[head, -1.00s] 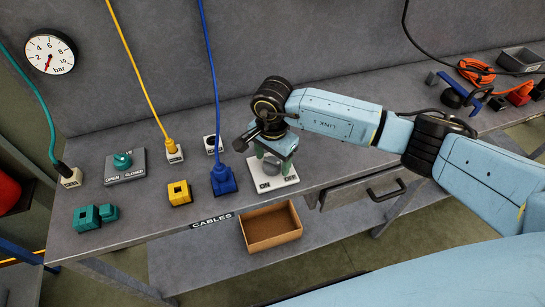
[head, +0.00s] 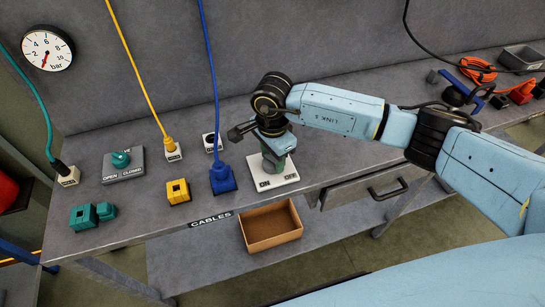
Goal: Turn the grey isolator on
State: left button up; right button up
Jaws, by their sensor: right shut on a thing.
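The grey isolator is a white plate (head: 287,181) marked ON at its left and OFF at its right, on the bench near the front edge. Its grey knob is mostly hidden behind my right gripper in the head view. My right gripper (head: 273,163) points down over the middle of the plate and is shut on the knob. The knob's exact angle cannot be told. My left gripper is not in view.
A blue connector (head: 222,180) with a blue cable stands close left of the plate. Yellow (head: 178,191) and teal (head: 84,217) blocks and a teal OPEN/CLOSED valve (head: 121,159) are farther left. A cardboard box (head: 271,227) sits below the bench edge.

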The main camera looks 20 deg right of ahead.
aim_at(273, 158)
jog(key=m+b, duration=0.1)
jog(key=m, duration=0.2)
jog(key=shift+m, duration=0.4)
jog(key=m+b, duration=0.1)
jog(key=m, duration=0.2)
jog(key=shift+m, duration=0.3)
jog(key=m, duration=0.3)
jog(key=shift+m, duration=0.3)
jog(key=shift+m+b, duration=0.4)
jog(key=shift+m, duration=1.5)
jog(key=o, duration=1)
jog(key=shift+s, duration=0.1)
jog(key=shift+r, duration=0.1)
notch_tip(273, 158, up, 13)
jog(key=shift+r, duration=0.15)
